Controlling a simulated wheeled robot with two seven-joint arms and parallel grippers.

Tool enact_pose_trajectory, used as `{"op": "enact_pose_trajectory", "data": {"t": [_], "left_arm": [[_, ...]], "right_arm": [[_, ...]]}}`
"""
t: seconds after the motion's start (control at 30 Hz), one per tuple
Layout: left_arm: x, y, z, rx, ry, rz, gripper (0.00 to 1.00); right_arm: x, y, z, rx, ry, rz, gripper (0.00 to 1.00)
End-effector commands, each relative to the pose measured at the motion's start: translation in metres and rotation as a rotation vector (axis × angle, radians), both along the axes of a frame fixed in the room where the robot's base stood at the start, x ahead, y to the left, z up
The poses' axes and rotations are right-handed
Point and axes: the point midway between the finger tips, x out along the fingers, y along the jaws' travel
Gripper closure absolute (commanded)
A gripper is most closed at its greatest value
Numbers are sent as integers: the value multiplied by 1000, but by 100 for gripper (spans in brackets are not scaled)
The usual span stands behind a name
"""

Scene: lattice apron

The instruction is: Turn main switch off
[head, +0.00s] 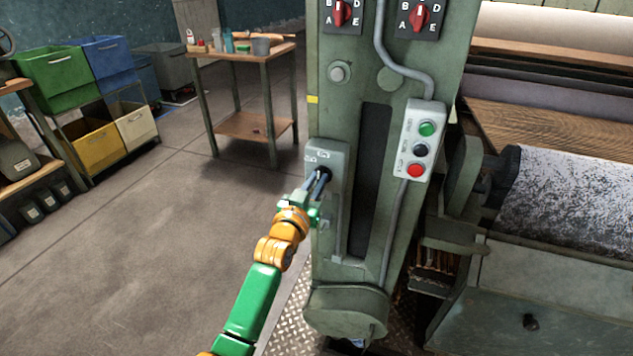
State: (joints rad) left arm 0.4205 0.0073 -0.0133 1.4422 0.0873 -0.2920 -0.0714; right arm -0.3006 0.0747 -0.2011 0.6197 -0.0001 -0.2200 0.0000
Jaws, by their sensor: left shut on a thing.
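The main switch is a grey box (341,157) on the front of the green machine column (340,108), left of a dark vertical slot. My left gripper (321,182) reaches up to it from below and is shut on the black switch knob (325,173). The fingers hide most of the knob, so its exact turn position cannot be told. Small markings on the box are too small to read. My right gripper is not in view.
A push-button box (422,140) with green, black and red buttons sits right of the slot. Two red rotary selectors (420,16) are above. A workbench (240,55) and coloured bins (55,80) stand behind left. Open floor (150,240) lies left of the column.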

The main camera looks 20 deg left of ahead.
Motion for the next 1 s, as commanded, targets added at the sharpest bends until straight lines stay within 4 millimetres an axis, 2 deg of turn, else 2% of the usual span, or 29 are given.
{"op": "enact_pose_trajectory", "data": {"t": [0.37, 1.0], "left_arm": [[0, 1, 1, -81, 5, 1, 100], [0, 6, -2, -649, 25, 1, 100]], "right_arm": [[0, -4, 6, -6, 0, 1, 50], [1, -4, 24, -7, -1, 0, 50]]}}
